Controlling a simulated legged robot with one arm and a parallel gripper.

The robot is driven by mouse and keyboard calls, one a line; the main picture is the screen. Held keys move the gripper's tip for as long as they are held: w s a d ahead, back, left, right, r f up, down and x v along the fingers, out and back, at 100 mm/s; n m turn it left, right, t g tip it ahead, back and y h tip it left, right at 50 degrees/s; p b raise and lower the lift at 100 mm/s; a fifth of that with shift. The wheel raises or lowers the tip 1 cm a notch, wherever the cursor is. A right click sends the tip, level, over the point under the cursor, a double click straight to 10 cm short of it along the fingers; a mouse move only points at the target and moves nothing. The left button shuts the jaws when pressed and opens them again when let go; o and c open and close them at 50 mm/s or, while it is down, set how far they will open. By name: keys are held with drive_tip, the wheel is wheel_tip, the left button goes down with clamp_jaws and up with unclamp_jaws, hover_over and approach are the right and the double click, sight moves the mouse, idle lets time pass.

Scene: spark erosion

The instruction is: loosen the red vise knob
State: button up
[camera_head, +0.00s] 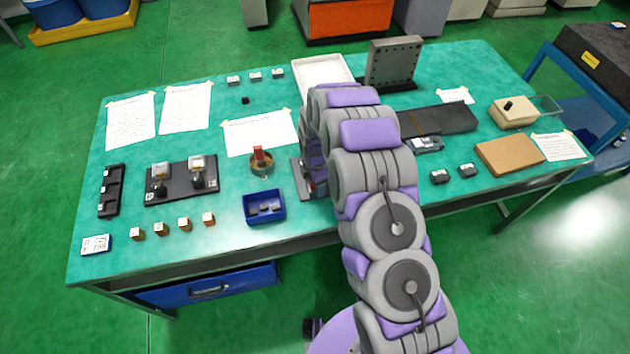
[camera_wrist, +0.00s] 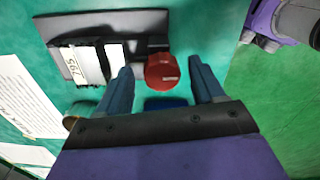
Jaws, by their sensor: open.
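The red vise knob (camera_wrist: 162,72) is round and shows in the middle of the wrist view, at the right end of the vise's dark screw end. The vise (camera_wrist: 92,64) has pale jaws on a dark grey base plate (camera_wrist: 135,22). My gripper (camera_wrist: 161,65) is open, with one blue-grey finger on each side of the knob. A gap shows between the knob and each finger. In the head view my arm covers most of the vise (camera_head: 297,180) and hides my gripper.
A blue tray (camera_head: 264,207) with small dark parts stands left of the vise. A brass cup (camera_head: 261,168) with a red piece stands behind it. A dark fixture plate (camera_head: 181,183) lies further left. A grey upright plate (camera_head: 393,62) stands at the back.

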wheel_tip(320, 180, up, 17)
drive_tip(key=shift+r+p, duration=0.15)
drive_tip(key=shift+p, duration=0.2)
idle(0.7)
